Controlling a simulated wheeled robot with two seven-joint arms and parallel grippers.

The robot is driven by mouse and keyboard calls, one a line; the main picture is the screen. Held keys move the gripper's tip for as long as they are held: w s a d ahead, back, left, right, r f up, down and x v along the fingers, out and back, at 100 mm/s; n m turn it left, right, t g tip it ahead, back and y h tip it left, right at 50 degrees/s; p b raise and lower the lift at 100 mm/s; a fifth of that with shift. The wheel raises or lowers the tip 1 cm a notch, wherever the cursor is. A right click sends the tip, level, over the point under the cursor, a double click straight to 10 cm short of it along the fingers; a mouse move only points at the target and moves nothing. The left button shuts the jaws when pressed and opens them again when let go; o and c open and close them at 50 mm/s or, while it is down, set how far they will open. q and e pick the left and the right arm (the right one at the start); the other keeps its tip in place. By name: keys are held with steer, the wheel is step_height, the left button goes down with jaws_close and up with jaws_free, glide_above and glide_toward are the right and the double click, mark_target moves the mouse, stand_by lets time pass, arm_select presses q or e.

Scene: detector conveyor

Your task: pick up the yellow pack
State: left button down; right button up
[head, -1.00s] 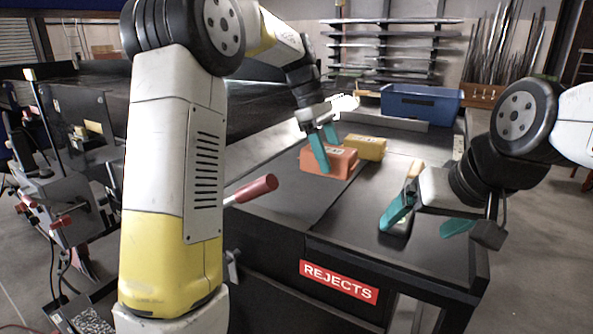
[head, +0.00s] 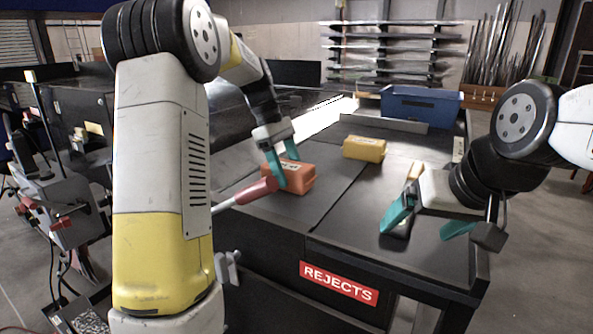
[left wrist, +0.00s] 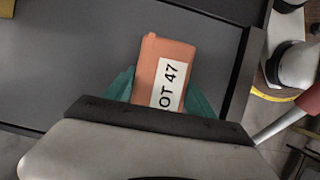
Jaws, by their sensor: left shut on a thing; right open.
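The yellow pack (head: 364,149) sits on the dark table surface near the middle of the head view, apart from both grippers. A yellow corner (left wrist: 7,6) shows at the top left of the left wrist view. My left gripper (head: 284,172) is shut on an orange pack (head: 298,178), left of and nearer than the yellow pack. In the left wrist view the teal fingers lie on both sides of the orange pack (left wrist: 166,62), which bears a white label reading "OT 47". My right gripper (head: 425,222) is open over the right part of the table, with a dark object by its left finger.
A blue bin (head: 420,106) stands at the back right of the table. A red-handled lever (head: 250,192) juts out beside the orange pack. A red REJECTS sign (head: 339,282) is on the table's front. The surface around the yellow pack is clear.

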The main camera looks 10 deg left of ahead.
arm_select(q)
steer(key=shift+f, duration=0.1)
steer(key=shift+c, duration=1.6)
jaws_free()
